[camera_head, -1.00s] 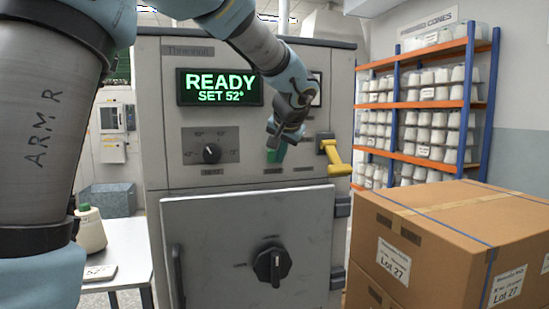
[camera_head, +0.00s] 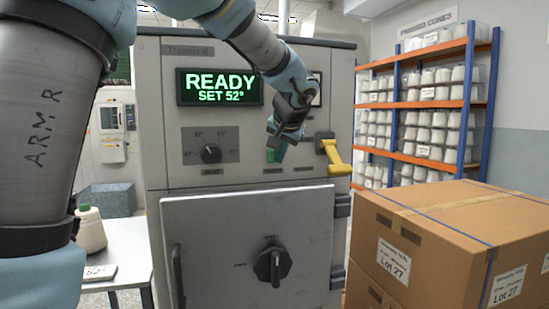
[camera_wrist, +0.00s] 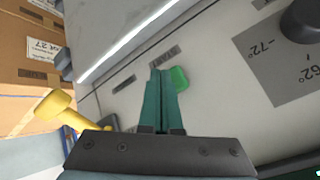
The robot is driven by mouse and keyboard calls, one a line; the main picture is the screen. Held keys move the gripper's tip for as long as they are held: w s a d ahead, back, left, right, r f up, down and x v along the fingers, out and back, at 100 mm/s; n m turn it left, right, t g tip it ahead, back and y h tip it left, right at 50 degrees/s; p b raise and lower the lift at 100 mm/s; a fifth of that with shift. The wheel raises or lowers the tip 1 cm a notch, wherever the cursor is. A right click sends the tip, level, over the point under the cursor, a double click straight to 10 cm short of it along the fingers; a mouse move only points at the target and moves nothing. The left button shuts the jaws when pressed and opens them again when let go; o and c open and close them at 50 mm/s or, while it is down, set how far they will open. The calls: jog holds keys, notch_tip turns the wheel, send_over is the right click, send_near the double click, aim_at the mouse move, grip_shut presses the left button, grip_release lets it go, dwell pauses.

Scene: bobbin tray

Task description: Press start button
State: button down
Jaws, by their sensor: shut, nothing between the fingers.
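The grey machine (camera_head: 250,110) has a lit display (camera_head: 220,87) reading "READY SET 52°". The green start button (camera_wrist: 181,78) shows in the wrist view just beside the fingertips, on the grey panel. My gripper (camera_head: 276,153) is at the panel in the head view, pointing down towards the button area. In the wrist view my gripper (camera_wrist: 160,72) is shut and empty, its teal fingers together and partly overlapping the button's edge. I cannot tell whether they touch it. In the head view, the green at the fingertips cannot be clearly split into finger and button.
A black temperature dial (camera_head: 211,153) is left of the gripper, and a yellow lever (camera_head: 334,158) sticks out close on the right. Below is a closed door with a black knob (camera_head: 272,266). Cartons (camera_head: 450,225) stand at the right. A white table (camera_head: 120,255) is at the left.

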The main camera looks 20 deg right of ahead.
jog(key=shift+w, duration=0.15)
dwell(0.5)
jog(key=shift+w, duration=0.3)
jog(key=shift+w+d, duration=0.1)
jog(key=shift+w, duration=0.35)
dwell(0.7)
dwell(0.3)
jog(key=shift+s+b, duration=0.7)
jog(key=shift+s, duration=0.2)
jog(key=s+b, duration=0.2)
jog(key=s, duration=0.3)
jog(key=shift+a+b, duration=0.4)
